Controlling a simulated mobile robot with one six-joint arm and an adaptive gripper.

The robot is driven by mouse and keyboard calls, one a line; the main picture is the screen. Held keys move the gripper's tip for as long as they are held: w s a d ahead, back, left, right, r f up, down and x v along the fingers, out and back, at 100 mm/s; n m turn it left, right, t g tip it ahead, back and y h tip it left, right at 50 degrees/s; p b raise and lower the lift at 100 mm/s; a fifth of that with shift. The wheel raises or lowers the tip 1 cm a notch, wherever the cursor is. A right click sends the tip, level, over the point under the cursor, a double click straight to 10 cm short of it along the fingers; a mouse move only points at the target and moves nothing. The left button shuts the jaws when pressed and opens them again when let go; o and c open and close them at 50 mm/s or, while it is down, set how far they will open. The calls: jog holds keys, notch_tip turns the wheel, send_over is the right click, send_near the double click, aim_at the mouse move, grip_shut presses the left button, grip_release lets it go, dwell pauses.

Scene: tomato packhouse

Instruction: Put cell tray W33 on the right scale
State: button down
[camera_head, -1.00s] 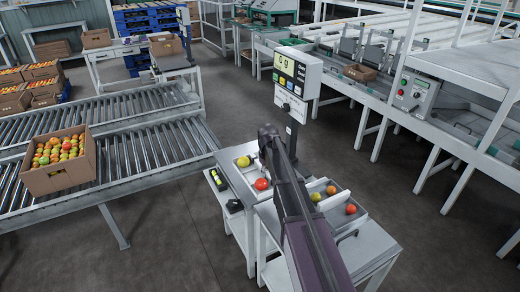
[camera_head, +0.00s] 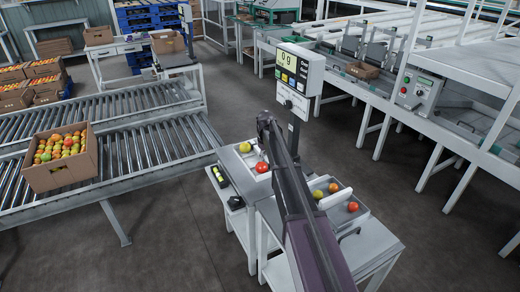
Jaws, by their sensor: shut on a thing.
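A pale tray (camera_head: 254,158) with a yellow tomato and a red tomato stands out left of my arm, at the post of the scale display. My gripper (camera_head: 265,145) is at the arm's far end by this tray and shut on it; its fingers are mostly hidden behind my arm. The scale's display (camera_head: 297,69) reads 0 g. A second grey tray (camera_head: 343,197) with a few red, orange and yellow tomatoes sits right of my arm on the near bench. The label W33 is not readable, and part of the scale surface is hidden.
A roller conveyor (camera_head: 120,145) carries a cardboard box (camera_head: 58,178) of tomatoes at left. Dark small items lie on a low shelf (camera_head: 236,203) beside the bench. A control box (camera_head: 418,92) and sorting line stand at right. Grey floor is open around the bench.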

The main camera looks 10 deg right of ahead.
jog(key=w, duration=0.9)
jog(key=shift+a+f, duration=0.1)
jog(key=shift+f, duration=0.3)
jog(key=shift+f+b, duration=0.2)
jog(key=shift+b, duration=0.25)
jog(key=shift+f+b, duration=4)
jog(key=shift+f, duration=0.25)
jog(key=shift+c, duration=2.3)
grip_release()
jog(key=c, duration=0.3)
